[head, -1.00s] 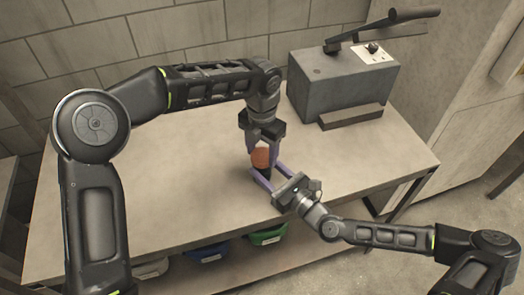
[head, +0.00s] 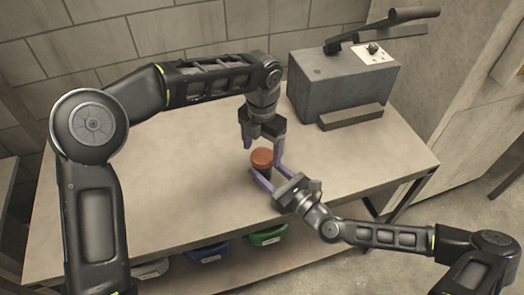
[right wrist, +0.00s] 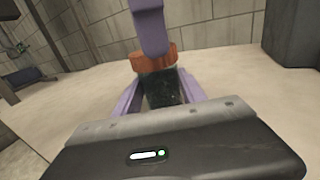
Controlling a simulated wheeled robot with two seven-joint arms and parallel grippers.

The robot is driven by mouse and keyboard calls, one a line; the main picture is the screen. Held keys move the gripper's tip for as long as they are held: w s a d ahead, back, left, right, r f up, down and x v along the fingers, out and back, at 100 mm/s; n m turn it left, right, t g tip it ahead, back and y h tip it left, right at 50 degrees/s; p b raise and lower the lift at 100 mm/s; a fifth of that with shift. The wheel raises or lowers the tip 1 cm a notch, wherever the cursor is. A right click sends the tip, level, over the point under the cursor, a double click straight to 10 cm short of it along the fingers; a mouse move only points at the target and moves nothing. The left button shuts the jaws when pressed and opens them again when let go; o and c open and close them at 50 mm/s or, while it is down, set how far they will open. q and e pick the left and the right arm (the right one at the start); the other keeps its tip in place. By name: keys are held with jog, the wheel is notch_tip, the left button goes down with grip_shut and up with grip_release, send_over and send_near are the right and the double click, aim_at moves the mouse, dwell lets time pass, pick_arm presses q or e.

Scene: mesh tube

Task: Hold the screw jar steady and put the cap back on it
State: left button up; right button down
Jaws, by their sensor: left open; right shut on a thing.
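The jar is a dark, short cylinder standing upright on the table; it shows in the head view (head: 263,172) and in the right wrist view (right wrist: 160,88). An orange-brown cap (head: 262,157) sits on top of the jar; in the right wrist view the cap (right wrist: 140,61) is partly hidden behind a purple finger. My right gripper (head: 263,178) is shut on the jar, with its purple fingers along both sides. My left gripper (head: 262,148) is open above the cap, its fingers apart and pointing down.
A grey box-shaped machine (head: 345,88) with a long lever stands at the back right of the table (head: 150,200). Coloured bins, blue (head: 209,253) and green (head: 268,234) among them, sit below the table's front edge. The table left of the jar is clear.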

pick_arm(q)
jog(key=shift+r, duration=1.55)
jog(key=shift+c, duration=0.4)
